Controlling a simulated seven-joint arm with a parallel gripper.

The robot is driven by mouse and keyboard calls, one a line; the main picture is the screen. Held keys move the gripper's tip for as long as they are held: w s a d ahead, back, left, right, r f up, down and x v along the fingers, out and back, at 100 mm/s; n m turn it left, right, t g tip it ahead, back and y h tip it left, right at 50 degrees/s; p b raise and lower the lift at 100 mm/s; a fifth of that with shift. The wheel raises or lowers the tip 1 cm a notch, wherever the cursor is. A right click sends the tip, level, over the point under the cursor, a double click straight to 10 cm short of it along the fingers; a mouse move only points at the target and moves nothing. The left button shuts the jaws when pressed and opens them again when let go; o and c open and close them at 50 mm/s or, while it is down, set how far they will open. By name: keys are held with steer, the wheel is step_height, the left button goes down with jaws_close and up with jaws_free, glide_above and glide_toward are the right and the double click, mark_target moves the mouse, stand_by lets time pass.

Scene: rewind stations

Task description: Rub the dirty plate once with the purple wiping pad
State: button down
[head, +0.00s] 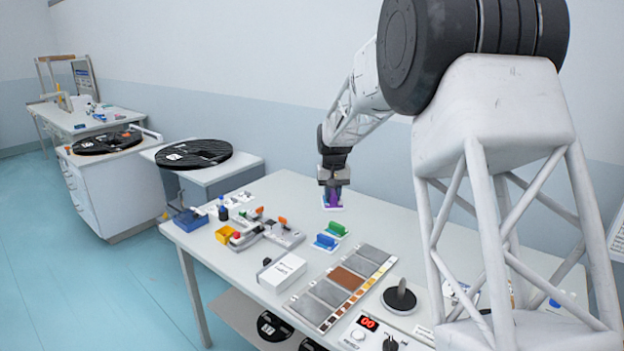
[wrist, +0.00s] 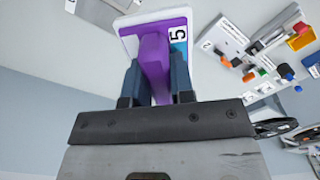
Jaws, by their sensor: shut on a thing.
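My gripper (head: 332,186) is at the back of the white table and points down. It is shut on the purple wiping pad (head: 334,199). In the wrist view the purple pad (wrist: 155,65) shows between the two dark fingers, over a white base marked 5 (wrist: 180,33). I cannot tell whether the pad is clear of that base. A framed board (head: 318,321) lies near the table's front, with several grey panels and one brown panel (head: 348,279) that looks like the dirty plate. My gripper is well behind the board, not over it.
A green pad (head: 334,230) and a blue pad (head: 325,242) stand between my gripper and the board. A white box (head: 282,272) is left of the board. Coloured fixtures (head: 262,231) fill the left side.

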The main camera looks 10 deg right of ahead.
steer(key=s+f+m, duration=0.4)
steer(key=f, duration=0.3)
steer(key=s+d+f+m, duration=0.1)
steer(key=s+f+m, duration=0.2)
steer(key=f, duration=0.3)
steer(key=shift+s+d+f+m, duration=0.25)
steer(key=shift+s+f+m, duration=0.15)
steer(key=shift+m, duration=0.3)
